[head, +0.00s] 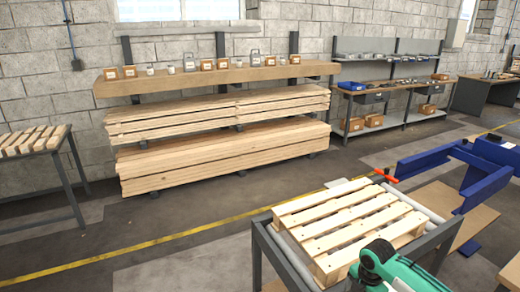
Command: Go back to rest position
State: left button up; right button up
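Neither of my grippers shows in the head view. No fingertips are visible, so I cannot see whether either gripper is open, shut or holding anything. A wooden pallet (345,222) lies on a dark metal frame table (285,262) at the bottom right. The pallet's near right corner is partly hidden by a green rounded part at the bottom edge of the picture, and I cannot tell which part that is.
Long planks (220,157) are stacked on a wall rack, under a shelf (215,80) with small boxes. Blue beams (450,160) stand right of the pallet.

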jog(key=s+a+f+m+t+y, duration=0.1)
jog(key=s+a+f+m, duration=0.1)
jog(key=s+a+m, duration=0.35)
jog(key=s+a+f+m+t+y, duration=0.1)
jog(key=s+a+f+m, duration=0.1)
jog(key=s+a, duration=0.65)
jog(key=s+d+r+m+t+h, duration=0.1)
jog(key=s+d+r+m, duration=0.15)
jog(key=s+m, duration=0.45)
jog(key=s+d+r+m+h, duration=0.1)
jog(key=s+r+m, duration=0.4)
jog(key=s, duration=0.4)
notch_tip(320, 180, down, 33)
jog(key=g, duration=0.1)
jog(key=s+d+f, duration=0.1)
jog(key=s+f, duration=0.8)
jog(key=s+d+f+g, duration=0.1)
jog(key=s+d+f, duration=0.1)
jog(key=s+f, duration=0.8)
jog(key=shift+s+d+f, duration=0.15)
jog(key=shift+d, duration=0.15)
